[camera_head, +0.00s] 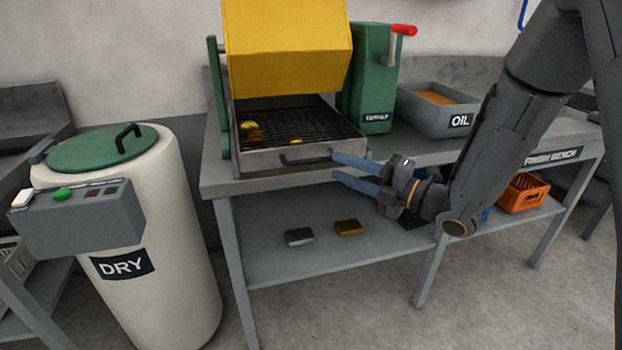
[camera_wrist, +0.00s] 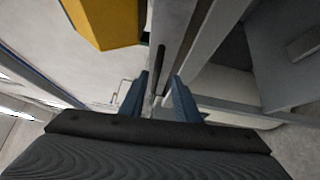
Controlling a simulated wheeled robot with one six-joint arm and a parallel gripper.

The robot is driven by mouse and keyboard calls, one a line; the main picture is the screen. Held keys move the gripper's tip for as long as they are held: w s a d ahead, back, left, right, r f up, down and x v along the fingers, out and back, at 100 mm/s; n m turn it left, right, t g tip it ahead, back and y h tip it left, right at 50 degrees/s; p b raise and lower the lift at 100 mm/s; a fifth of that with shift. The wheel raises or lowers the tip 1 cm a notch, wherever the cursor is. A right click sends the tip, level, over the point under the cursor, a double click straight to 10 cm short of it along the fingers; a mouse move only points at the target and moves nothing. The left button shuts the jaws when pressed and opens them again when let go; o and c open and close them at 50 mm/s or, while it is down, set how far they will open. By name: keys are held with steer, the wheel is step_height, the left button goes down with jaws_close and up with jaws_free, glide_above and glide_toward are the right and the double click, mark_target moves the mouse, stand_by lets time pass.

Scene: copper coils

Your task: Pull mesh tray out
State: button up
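The mesh tray (camera_head: 325,147) is a grey metal tray with a dark mesh floor, below a raised yellow hood (camera_head: 287,45) on the bench. Several small golden pieces (camera_head: 251,131) lie on its left part. A dark bar handle (camera_head: 303,159) is on its front wall. My gripper (camera_head: 333,164) has blue fingers, parted and empty, at the right end of the tray front, near the handle.
A green box (camera_head: 373,85) with a red-ended crank stands right of the tray. A grey OIL bin (camera_head: 436,108) is further right. A white DRY drum (camera_head: 150,240) with a green lid stands left.

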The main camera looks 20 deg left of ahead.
mark_target(309, 161)
steer(key=a, duration=0.3)
steer(key=a+n+g+y, duration=0.1)
steer(key=a, duration=0.1)
steer(key=a+n, duration=0.1)
steer(key=a, duration=0.2)
steer(key=shift+s+a+r+g+y, duration=0.1)
steer(key=shift+a+r+g+y, duration=0.2)
steer(key=shift+r+g+y, duration=0.1)
steer(key=shift+c, duration=0.4)
jaws_close()
